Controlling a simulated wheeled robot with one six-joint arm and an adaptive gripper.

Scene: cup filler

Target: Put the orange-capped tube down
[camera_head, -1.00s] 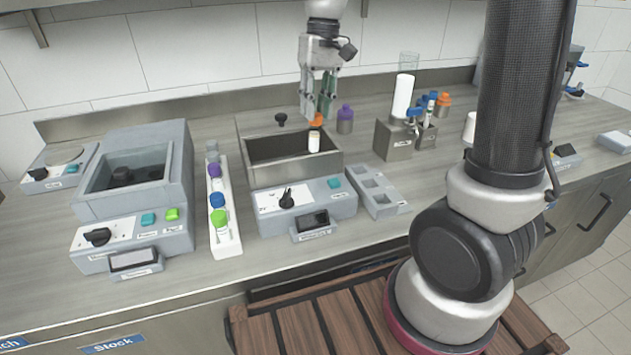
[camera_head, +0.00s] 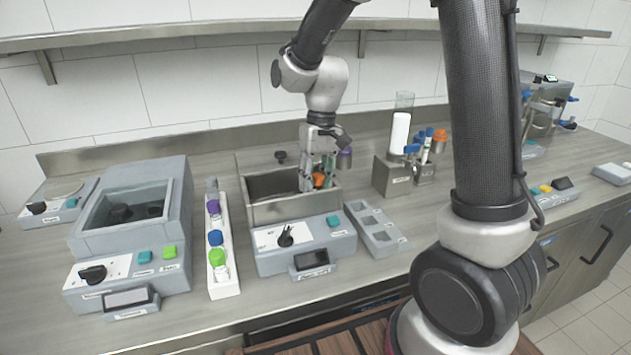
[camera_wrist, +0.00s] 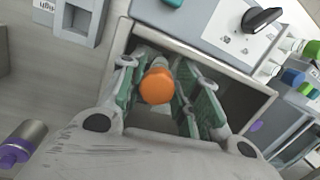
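The orange-capped tube (camera_head: 318,180) is inside the right end of the open-topped metal bath (camera_head: 262,213). Its cap shows near the rim and its lower body is hidden. My gripper (camera_head: 318,184) reaches down into the bath with a finger on each side of the tube. The exact contact and the tube's base are hard to see.
A white rack (camera_head: 223,278) with purple, blue and green-capped tubes stands left of the bath. A grey block with empty square wells (camera_head: 376,228) is on its right. A purple-capped container (camera_head: 344,158) stands behind.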

